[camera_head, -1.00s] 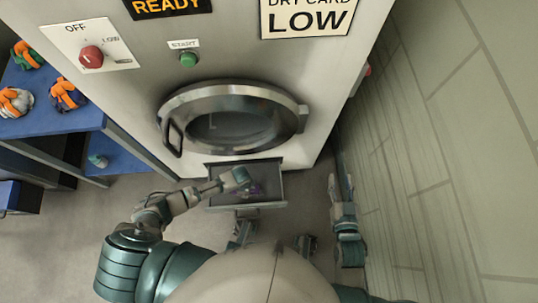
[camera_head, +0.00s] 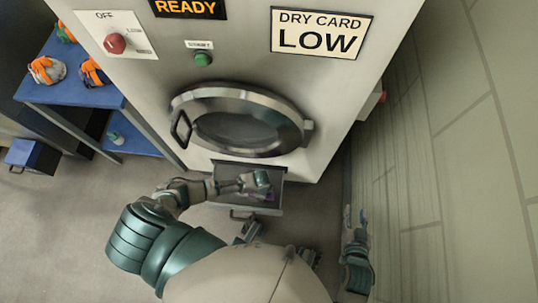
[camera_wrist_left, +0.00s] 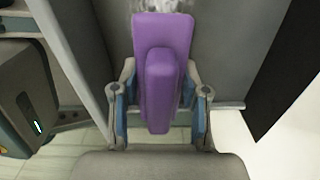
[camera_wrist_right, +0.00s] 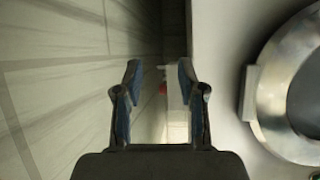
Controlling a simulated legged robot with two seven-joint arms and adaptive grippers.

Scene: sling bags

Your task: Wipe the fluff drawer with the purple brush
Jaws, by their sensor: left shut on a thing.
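The purple brush (camera_wrist_left: 160,70) is upright in the left wrist view, between the fingers of my left gripper (camera_wrist_left: 158,98), which is shut on its handle. A pale grey clump of fluff (camera_wrist_left: 165,5) shows at the brush's far end, against the drawer's grey inside (camera_wrist_left: 232,45). In the head view the open fluff drawer (camera_head: 225,205) sticks out below the round door. My left gripper (camera_head: 262,185) is over its right half, with a bit of purple showing below. Brush-to-drawer contact is hidden. My right gripper (camera_wrist_right: 160,75) is open and empty, near the right wall.
The dryer's round door (camera_head: 240,120) is closed above the drawer. The green start button (camera_head: 203,59) and red knob (camera_head: 116,43) are higher up. A blue shelf (camera_head: 75,92) with orange and grey bundles stands at left. The tiled wall (camera_head: 440,150) bounds the right side.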

